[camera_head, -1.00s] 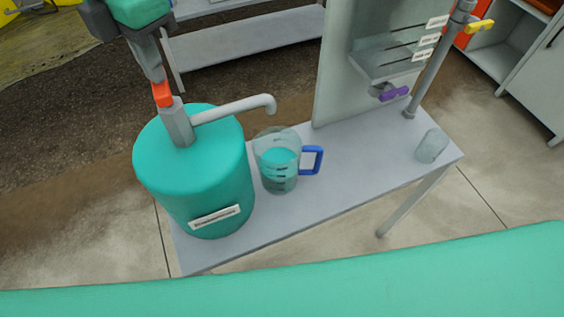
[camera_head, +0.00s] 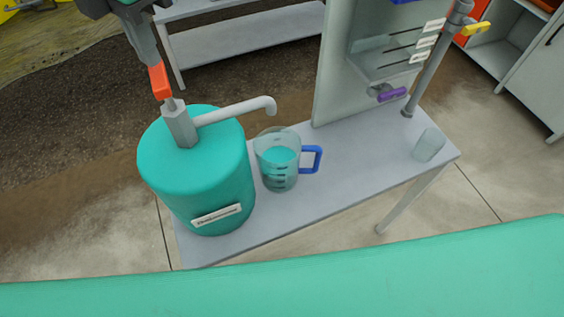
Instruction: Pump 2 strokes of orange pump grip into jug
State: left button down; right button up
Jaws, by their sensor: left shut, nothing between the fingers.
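The orange pump grip (camera_head: 160,81) sits on a short rod above the grey pump head of the teal drum (camera_head: 198,185). The pump's pale spout (camera_head: 236,109) reaches right, its end bent down near the rim of the clear jug (camera_head: 277,170). The jug has a blue handle and holds some teal liquid. My left gripper (camera_head: 153,62) comes down from the top left. It is shut, its fingertips at the top of the orange grip, not around it. I cannot tell whether they touch. My right gripper is not in view.
The drum and jug stand on a narrow grey bench (camera_head: 345,172). A clear cup (camera_head: 428,146) stands at its right end. The bench between jug and cup is clear.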

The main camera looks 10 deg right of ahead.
pick_arm(q)
notch_tip(320, 180, up, 6)
jog(key=p, duration=0.2)
jog(key=shift+p, duration=0.4)
dwell(0.6)
